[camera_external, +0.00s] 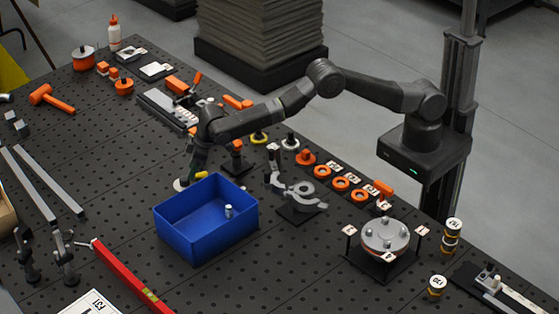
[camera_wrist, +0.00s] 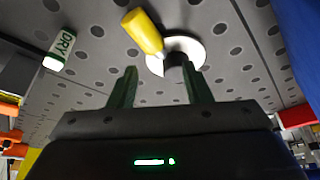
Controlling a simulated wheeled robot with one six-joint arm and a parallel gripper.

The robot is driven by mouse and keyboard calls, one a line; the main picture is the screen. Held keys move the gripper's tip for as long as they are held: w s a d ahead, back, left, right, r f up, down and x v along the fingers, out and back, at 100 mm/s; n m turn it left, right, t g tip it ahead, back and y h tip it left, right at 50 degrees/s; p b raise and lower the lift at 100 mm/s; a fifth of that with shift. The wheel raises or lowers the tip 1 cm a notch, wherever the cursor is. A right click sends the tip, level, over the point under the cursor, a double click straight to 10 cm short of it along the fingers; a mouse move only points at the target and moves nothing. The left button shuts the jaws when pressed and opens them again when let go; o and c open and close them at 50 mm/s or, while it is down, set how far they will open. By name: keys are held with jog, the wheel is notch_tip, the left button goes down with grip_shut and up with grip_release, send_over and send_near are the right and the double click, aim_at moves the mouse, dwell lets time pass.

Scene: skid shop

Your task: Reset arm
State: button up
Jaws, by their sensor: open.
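My arm reaches from its mount at the right across the black perforated table. My gripper (camera_external: 187,178) is low over the table, just left of the blue bin (camera_external: 178,233). In the wrist view its two fingers stand apart with nothing clearly held between them (camera_wrist: 158,75). A white disc with a dark centre (camera_wrist: 184,50) and a yellow piece with a white tip (camera_wrist: 143,31) lie past the fingertips. Whether the fingers touch either one, I cannot tell. The blue bin holds a small pale cylinder (camera_external: 228,211).
A grey clamp-like fixture (camera_external: 300,194) stands right of the bin, and a round metal flange (camera_external: 385,235) farther right. Orange rings (camera_external: 340,184) line the table's far right edge. A red level (camera_external: 130,277) lies in front. A green-and-white "DRY" cylinder (camera_wrist: 59,50) shows in the wrist view.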

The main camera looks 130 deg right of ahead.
notch_tip(320, 180, up, 10)
jog(key=f+b, duration=0.1)
jog(key=s+d+r, duration=0.1)
jog(key=s+r, duration=0.2)
jog(key=s, duration=0.3)
jog(key=s+d+r+b, duration=0.1)
jog(key=s+r, duration=0.2)
jog(key=s, duration=0.3)
jog(key=s+d+r, duration=0.1)
jog(key=s+r, duration=0.2)
jog(key=s, duration=0.4)
jog(key=s+a+r, duration=0.1)
jog(key=s+a, duration=0.2)
jog(key=s, duration=1.3)
jog(key=w+d, duration=0.2)
jog(key=d, duration=0.1)
jog(key=shift+d+r+b, duration=0.15)
jog(key=shift+d+b, duration=0.05)
jog(key=shift+b, duration=0.1)
